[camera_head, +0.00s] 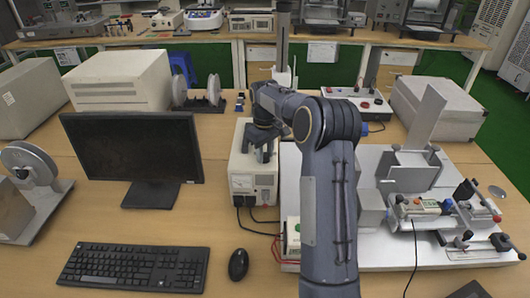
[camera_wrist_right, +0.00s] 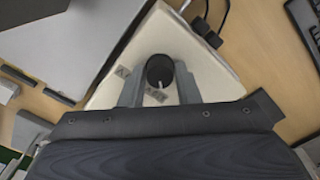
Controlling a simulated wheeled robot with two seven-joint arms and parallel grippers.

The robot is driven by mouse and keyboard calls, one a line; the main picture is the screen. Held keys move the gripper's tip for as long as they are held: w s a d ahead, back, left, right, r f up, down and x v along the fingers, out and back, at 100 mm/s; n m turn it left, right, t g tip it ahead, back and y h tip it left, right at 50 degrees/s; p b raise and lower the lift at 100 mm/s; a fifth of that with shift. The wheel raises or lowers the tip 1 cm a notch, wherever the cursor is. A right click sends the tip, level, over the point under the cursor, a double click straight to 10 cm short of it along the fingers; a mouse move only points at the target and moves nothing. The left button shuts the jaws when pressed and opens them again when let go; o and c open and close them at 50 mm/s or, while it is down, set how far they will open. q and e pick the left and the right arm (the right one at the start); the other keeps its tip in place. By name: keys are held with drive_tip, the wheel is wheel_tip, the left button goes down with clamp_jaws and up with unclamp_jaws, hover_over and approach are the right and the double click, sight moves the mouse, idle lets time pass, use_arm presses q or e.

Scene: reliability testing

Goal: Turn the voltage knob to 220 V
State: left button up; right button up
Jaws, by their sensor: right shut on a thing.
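The voltage unit is a cream box (camera_head: 243,187) with a dial meter on its front, standing on the desk right of the monitor. Its black round knob (camera_wrist_right: 160,71) is on the top face and shows in the right wrist view, with a light pointer line and printed marks beside it. My right gripper (camera_wrist_right: 160,82) has its two fingers on either side of the knob, shut on it. In the head view my right gripper (camera_head: 264,150) is over the box top, and the arm hides the knob's markings. My left gripper is not in view.
A monitor (camera_head: 130,150), keyboard (camera_head: 135,266) and black mouse (camera_head: 238,264) are at the left. A grey test platform with fixtures (camera_head: 420,200) is at the right. Black cables (camera_head: 262,218) run from the box's front.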

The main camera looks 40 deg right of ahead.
drive_tip(key=m+p, duration=0.1)
drive_tip(key=m, duration=0.2)
drive_tip(key=shift+r+m, duration=0.15)
drive_tip(key=shift+m, duration=0.25)
drive_tip(key=m+p, duration=0.1)
drive_tip(key=m, duration=0.3)
drive_tip(key=shift+m+p, duration=0.3)
drive_tip(key=shift+p, duration=0.05)
drive_tip(key=m+p, duration=0.1)
drive_tip(key=m, duration=0.4)
drive_tip(key=shift+m+p, duration=0.5)
drive_tip(key=shift+m, duration=1.8)
drive_tip(key=o, duration=1)
